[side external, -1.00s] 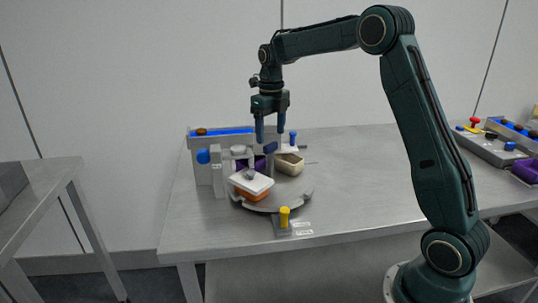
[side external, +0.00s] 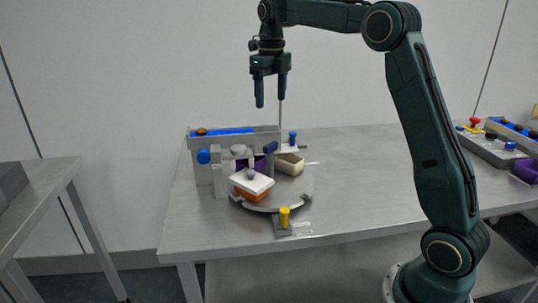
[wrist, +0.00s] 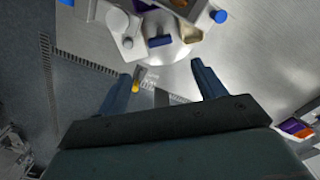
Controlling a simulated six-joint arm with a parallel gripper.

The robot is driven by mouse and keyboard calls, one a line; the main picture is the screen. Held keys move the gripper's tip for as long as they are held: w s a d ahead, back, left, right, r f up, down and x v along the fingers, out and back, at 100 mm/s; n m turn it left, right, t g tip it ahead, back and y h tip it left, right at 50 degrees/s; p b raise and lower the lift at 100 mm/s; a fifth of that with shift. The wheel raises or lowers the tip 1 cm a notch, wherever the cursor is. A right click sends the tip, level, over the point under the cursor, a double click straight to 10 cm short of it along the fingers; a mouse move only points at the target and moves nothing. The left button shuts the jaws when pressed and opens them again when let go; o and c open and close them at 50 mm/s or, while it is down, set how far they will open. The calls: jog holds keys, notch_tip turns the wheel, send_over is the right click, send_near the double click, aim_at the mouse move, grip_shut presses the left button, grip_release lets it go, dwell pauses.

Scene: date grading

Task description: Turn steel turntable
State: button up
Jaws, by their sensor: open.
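The round steel turntable (side external: 304,189) lies flat on the steel table. It carries an orange tray with a white lid (side external: 251,182), a cream tray (side external: 289,165) and a purple tray (side external: 258,163). A dark blue handle (side external: 270,148) stands up over the turntable. A yellow peg (side external: 284,217) stands at its front edge; it also shows in the wrist view (wrist: 136,86). My gripper (side external: 271,104) is open and empty, high above the turntable and apart from it. In the wrist view the turntable (wrist: 178,50) shows at the top, partly cut off.
A grey box with a blue top strip (side external: 222,133) and a blue knob (side external: 203,156) stand behind and left of the turntable. A grey panel with coloured knobs (side external: 490,148) and a purple tray (side external: 525,171) are at the right. The table between is clear.

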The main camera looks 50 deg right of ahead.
jog(key=shift+a+f, duration=0.1)
jog(key=shift+a, duration=0.05)
jog(key=c, duration=0.6)
jog(key=shift+n, duration=0.9)
jog(key=a+f, duration=0.1)
jog(key=w+a+f, duration=0.1)
jog(key=a, duration=0.1)
jog(key=shift+w+a+f, duration=0.2)
jog(key=shift+f, duration=0.2)
grip_shut()
jog(key=s+a+f+n+t+h, duration=0.2)
jog(key=a+f+n, duration=0.5)
jog(key=n, duration=0.1)
jog(key=s+a+f+n+t+h, duration=0.2)
jog(key=s+a+f+n+h, duration=0.1)
jog(key=a+f+n, duration=0.4)
jog(key=shift+a+n+t+h, duration=0.3)
jog(key=shift+a+n+t, duration=0.1)
jog(key=shift+a+n, duration=0.25)
